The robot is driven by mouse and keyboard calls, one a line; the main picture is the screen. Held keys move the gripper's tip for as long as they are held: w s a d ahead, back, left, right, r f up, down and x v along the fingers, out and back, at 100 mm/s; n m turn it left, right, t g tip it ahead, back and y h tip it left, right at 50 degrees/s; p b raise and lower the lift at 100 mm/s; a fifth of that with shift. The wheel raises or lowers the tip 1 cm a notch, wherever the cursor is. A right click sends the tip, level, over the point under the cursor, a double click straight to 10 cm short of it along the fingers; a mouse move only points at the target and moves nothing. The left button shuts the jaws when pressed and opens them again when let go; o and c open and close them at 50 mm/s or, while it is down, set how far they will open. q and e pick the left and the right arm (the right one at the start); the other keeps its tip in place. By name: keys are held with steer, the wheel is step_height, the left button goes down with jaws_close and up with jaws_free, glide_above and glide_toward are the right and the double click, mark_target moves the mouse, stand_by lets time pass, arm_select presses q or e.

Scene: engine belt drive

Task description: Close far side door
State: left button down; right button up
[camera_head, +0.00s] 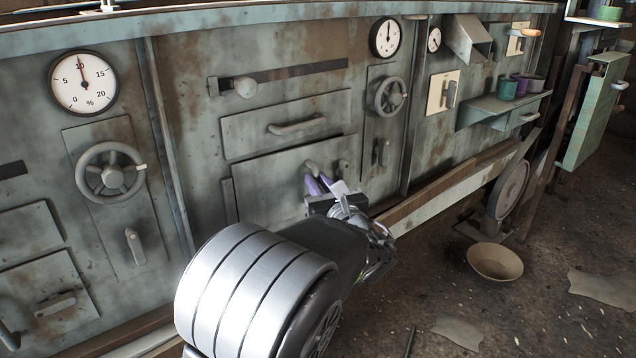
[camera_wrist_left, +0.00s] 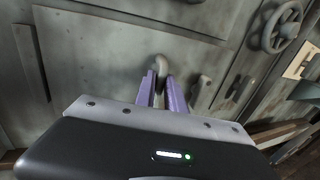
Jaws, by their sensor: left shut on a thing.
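A grey-green door panel (camera_head: 262,188) sits low in the rusty machine front, and its top edge stands slightly proud of the wall. A short rounded handle (camera_head: 311,167) is near its upper right part. My left gripper (camera_head: 318,184) is at this handle, its purple fingers shut on it. In the left wrist view the handle (camera_wrist_left: 160,64) shows between the tips of my left gripper (camera_wrist_left: 161,78), against the door panel (camera_wrist_left: 105,62). My gripper body hides the panel's lower right part. My right gripper is not in view.
Above is a drawer front (camera_head: 288,122) with a bar handle. A handwheel (camera_head: 391,95) and a small latch (camera_head: 380,152) are to the right. A green hinged panel (camera_head: 594,110) stands far right.

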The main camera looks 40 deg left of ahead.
arm_select(q)
steer(key=shift+r, duration=0.1)
steer(key=shift+w+a+r+n+g+y+p, duration=0.2)
steer(key=shift+w+a+n+g+y+p, duration=0.15)
steer(key=shift+a+g+p, duration=0.2)
steer(key=shift+w+a+f+n+g, duration=0.15)
steer(key=shift+w+a+n+g, duration=0.15)
steer(key=shift+n+g, duration=0.05)
steer(key=c, duration=1.4)
jaws_free()
steer(key=shift+f, duration=0.1)
